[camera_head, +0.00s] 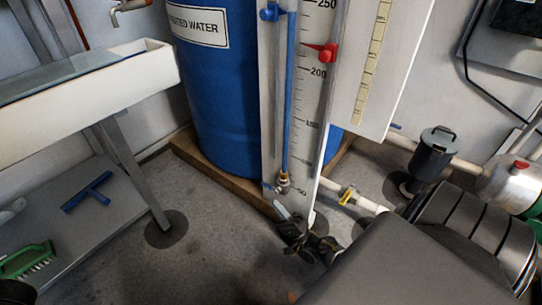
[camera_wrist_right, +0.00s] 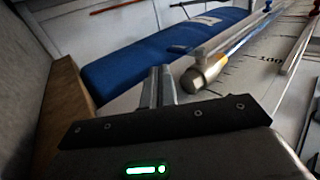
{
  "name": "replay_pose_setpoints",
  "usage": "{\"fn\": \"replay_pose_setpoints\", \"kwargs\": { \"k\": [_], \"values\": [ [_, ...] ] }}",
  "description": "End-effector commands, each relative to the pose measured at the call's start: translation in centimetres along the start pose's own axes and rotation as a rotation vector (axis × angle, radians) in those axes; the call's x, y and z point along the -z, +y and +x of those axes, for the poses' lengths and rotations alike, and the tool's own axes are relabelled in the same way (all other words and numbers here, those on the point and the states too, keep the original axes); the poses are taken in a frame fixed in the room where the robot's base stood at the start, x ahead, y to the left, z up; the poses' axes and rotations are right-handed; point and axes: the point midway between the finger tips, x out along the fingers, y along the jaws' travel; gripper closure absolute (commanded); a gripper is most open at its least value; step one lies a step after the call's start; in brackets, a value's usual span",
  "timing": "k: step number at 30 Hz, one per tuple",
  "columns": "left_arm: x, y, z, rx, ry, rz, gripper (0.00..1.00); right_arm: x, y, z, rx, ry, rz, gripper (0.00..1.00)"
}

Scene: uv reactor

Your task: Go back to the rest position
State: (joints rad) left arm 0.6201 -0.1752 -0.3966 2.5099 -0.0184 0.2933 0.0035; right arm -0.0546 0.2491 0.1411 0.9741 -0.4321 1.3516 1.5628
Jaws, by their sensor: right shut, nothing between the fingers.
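My right arm comes in from the lower right in the head view. Its black gripper (camera_head: 281,211) points away from me, low in front of the foot of the white level gauge board (camera_head: 314,110). In the right wrist view the two grey fingers (camera_wrist_right: 158,86) are together with nothing between them. They appear beside the metal fitting (camera_wrist_right: 206,74) at the bottom of the gauge's blue tube (camera_head: 291,95); I cannot tell if they touch it. My left gripper is not clearly seen.
The blue water tank (camera_head: 218,85) stands on a wooden base (camera_head: 225,180) behind the gauge. A white sink (camera_head: 90,95) is at left, with a blue squeegee (camera_head: 88,192) and green brush (camera_head: 28,260) on the shelf below. Pipes and a dark canister (camera_head: 430,155) are at right.

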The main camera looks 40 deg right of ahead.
Motion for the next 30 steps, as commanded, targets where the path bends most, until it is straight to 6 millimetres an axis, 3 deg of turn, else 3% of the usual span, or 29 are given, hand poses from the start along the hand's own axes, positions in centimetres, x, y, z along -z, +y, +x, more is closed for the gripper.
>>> {"fn": "replay_pose_setpoints", "kwargs": {
  "k": [6,23,26,29,30],
  "values": [
    [0.0,0.0,0.0,0.000,0.000,0.000,1.00,0.0,0.0,-1.2,0.000,0.000,0.001,1.00],
    [0.0,0.0,0.1,-0.001,0.001,0.002,1.00,-0.1,-0.1,-1.1,0.002,-0.001,-0.002,1.00],
    [-0.3,-0.2,0.1,0.002,-0.008,0.006,1.00,-0.7,-0.8,0.2,0.016,-0.015,-0.034,1.00],
    [-0.9,-0.8,0.1,0.009,-0.033,0.017,1.00,-2.5,-2.6,3.3,0.058,-0.048,-0.119,1.00],
    [-1.3,-1.1,0.0,0.014,-0.047,0.024,1.00,-3.6,-3.8,5.2,0.086,-0.064,-0.175,1.00]
  ]
}}
